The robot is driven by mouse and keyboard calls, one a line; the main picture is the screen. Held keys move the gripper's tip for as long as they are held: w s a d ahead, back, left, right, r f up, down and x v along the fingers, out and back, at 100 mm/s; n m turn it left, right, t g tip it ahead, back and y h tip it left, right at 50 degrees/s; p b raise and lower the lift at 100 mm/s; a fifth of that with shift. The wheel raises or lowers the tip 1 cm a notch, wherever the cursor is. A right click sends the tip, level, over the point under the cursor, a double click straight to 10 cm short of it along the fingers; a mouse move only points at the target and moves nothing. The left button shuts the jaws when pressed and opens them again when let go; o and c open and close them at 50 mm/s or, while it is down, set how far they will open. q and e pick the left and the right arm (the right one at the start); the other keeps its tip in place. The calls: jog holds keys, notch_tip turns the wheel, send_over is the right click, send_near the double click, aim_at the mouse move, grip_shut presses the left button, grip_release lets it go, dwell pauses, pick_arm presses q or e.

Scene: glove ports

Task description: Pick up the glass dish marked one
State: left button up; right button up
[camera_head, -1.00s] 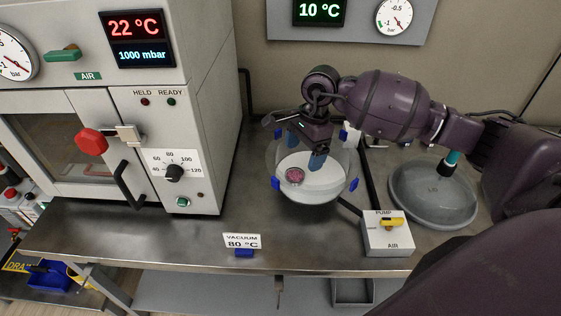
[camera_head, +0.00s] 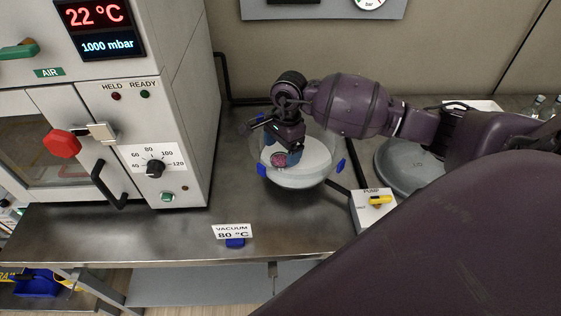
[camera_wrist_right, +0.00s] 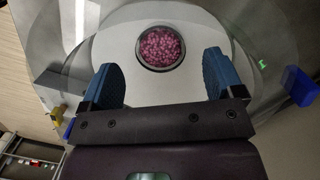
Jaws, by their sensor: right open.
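A small round dish (camera_head: 279,160) filled with pink-purple grains sits on the white plate (camera_head: 312,158) inside the clear round vessel (camera_head: 300,180). In the right wrist view the dish (camera_wrist_right: 160,48) has a dark rim and lies just beyond the fingertips; no number can be read on it. My right gripper (camera_head: 289,154) points down into the vessel, close beside the dish. Its two blue fingers (camera_wrist_right: 160,75) are spread apart with nothing between them. The gripper partly hides the dish in the head view. My left gripper is not in view.
The vessel's clear wall with blue clips (camera_head: 342,166) surrounds my right gripper. A pump/air valve box (camera_head: 372,208) stands at right, with a large grey lid (camera_head: 400,168) behind it. The oven cabinet (camera_head: 150,140) stands at left. The front bench is mostly clear around the vacuum sign (camera_head: 233,231).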

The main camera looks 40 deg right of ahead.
aim_at(280, 163)
jog(key=shift+a+f, duration=0.2)
jog(key=shift+f, duration=1.3)
jog(key=c, duration=1)
jog(key=shift+r, duration=0.1)
